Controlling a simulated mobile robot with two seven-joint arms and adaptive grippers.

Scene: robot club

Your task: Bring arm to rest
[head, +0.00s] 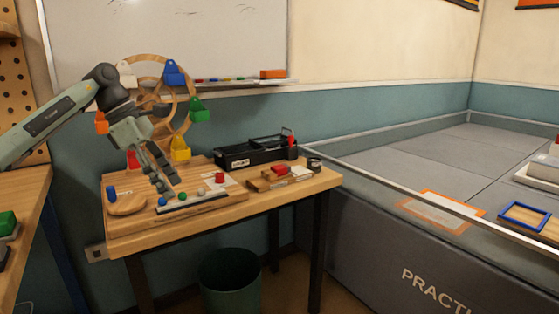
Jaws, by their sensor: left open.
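My left arm comes in from the left, and its gripper (164,180) points down over the wooden table (218,227). The gripper is open, and I see nothing held between its fingers. Its fingertips are just above or beside a dark strip with small coloured balls (190,206) on the wooden board; I cannot tell whether they touch. Behind the gripper stands a wooden wheel (160,62) with coloured buckets, partly hidden by my wrist. My right gripper is not in view.
A black toolbox (238,157) stands at the table's back. Red and white blocks sit on a small wooden tray (258,184). A round wooden disc (126,206) lies at the left. A green bin (230,276) is under the table. A grey walled field (400,167) fills the right.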

